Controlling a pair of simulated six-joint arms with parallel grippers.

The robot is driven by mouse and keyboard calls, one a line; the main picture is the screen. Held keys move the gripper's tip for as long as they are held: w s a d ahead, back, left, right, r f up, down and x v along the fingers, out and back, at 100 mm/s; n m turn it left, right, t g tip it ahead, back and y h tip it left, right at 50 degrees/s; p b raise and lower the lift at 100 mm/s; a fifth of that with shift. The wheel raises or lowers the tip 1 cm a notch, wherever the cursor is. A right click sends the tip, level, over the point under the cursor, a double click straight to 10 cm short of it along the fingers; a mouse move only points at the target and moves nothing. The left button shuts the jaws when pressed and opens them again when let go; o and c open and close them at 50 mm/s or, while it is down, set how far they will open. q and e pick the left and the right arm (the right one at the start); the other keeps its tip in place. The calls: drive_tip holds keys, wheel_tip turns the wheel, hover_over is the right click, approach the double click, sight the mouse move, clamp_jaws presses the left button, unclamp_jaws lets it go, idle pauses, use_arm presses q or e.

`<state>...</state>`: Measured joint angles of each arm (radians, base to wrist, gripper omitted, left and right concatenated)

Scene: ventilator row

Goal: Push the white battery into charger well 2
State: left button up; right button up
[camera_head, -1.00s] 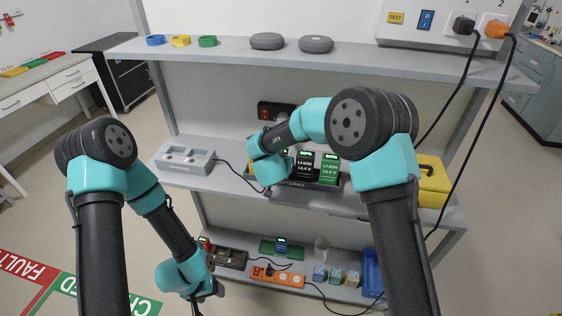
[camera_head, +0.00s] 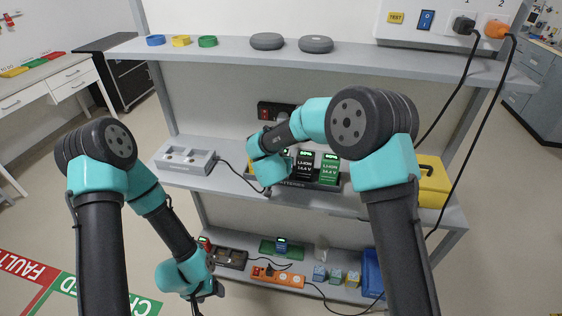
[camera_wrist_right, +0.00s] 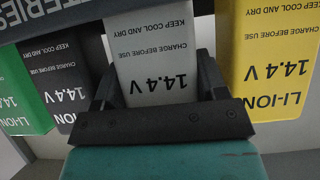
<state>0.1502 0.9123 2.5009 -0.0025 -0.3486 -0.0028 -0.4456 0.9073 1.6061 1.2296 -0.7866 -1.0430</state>
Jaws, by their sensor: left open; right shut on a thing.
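The white battery (camera_wrist_right: 155,62) is in the right wrist view, between a yellow battery and a black one. My right gripper (camera_wrist_right: 157,88) is shut on it, one finger on each side. In the head view my right arm hides the white battery and the gripper's tips. The battery rack (camera_head: 298,184) stands on the middle shelf. A dark unit (camera_head: 232,258) on the lower shelf looks like the charger. A red battery (camera_head: 204,243) is at its left end. Its well marks are too small to read surely. My left gripper (camera_head: 205,295) is open and empty, low in front of the lower shelf's left end.
A black battery (camera_head: 304,168) and a green battery (camera_head: 329,170) stand in the rack. A grey box (camera_head: 185,158) with a cable is left of it; a yellow case (camera_head: 433,183) is right. An orange power strip (camera_head: 278,277) and cables lie on the lower shelf.

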drive_tip(key=shift+r, duration=0.15)
drive_tip(key=shift+r, duration=1.4)
drive_tip(key=shift+n+y, duration=0.9)
drive_tip(key=r, duration=0.2)
drive_tip(key=s+r, duration=0.1)
drive_tip(key=r, duration=0.3)
drive_tip(key=shift+s+a, duration=0.15)
drive_tip(key=shift+a, duration=0.15)
drive_tip(key=s+a+f+n+g+y, duration=0.1)
drive_tip(key=s+a+f+n+y, duration=0.2)
drive_tip(key=s, duration=0.4)
drive_tip(key=s+a+f+n+y, duration=0.1)
drive_tip(key=s+f+n+y, duration=0.2)
drive_tip(key=s+f, duration=0.3)
drive_tip(key=s+d+f, duration=0.2)
drive_tip(key=s+f, duration=0.1)
drive_tip(key=f, duration=0.5)
drive_tip(key=s+d+f, duration=0.3)
drive_tip(key=f, duration=0.5)
drive_tip(key=w+d+f+m+t+h, duration=0.1)
drive_tip(key=w+d+f+m+h, duration=0.4)
drive_tip(key=w, duration=0.5)
wheel_tip(320, 180, down, 2)
drive_tip(key=shift+d+f, duration=0.25)
drive_tip(key=shift+d, duration=0.5)
